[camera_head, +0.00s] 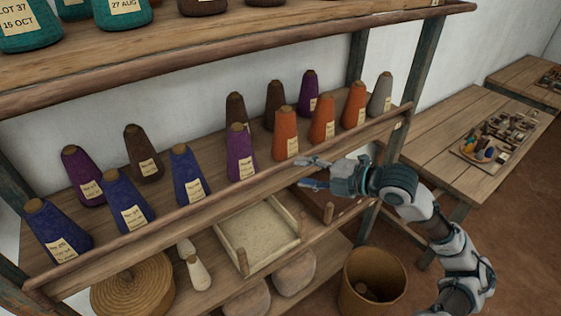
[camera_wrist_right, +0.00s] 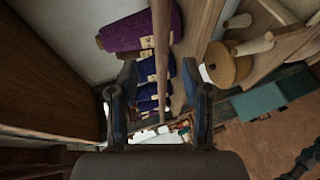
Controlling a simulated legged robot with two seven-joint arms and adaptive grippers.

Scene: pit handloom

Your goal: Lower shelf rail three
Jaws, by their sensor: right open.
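A long wooden rail (camera_head: 110,247) runs along the front of the middle shelf, its right end higher in the picture. I cannot tell from any marking whether it is rail three. My right gripper (camera_head: 308,173) is open and empty at the front of this rail, right of its middle. One finger overlaps the rail in the picture, and the other is below it. In the right wrist view, the rail (camera_wrist_right: 160,50) passes between the open fingers (camera_wrist_right: 158,100); I cannot tell whether they touch it. My left gripper is out of view.
Labelled yarn cones, such as a purple one (camera_head: 240,155), stand behind the rail. Another rail (camera_head: 230,48) fronts the shelf above. Below are a shallow tray (camera_head: 301,237), a coiled mat (camera_head: 133,287) and a basket (camera_head: 373,282). A table (camera_head: 440,140) stands at right.

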